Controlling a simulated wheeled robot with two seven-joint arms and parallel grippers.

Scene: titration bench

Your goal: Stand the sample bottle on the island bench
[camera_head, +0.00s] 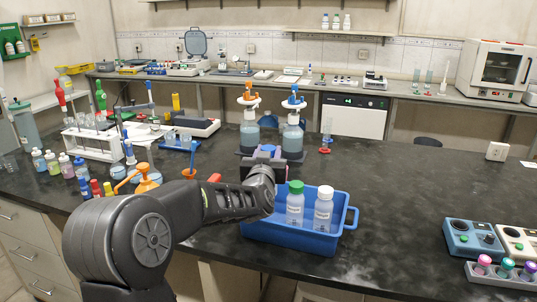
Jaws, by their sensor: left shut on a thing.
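My left gripper (264,166) reaches over the dark island bench (420,195), just behind the blue tray. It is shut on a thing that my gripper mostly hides. Only a small bluish-purple part (267,149) shows above the fingers; it looks like the cap of the sample bottle. I cannot tell whether its base touches the bench. A green-capped bottle (295,208) and a white-capped bottle (323,212) stand upright in the blue tray (262,228) at the front edge. My right gripper is not in view.
Two dispenser bottles (249,135) (292,138) stand close behind my gripper. A tube rack (95,145) and small dropper bottles (52,163) crowd the left. Blue (470,240) and cream devices stand at the front right. The bench right of the tray is clear.

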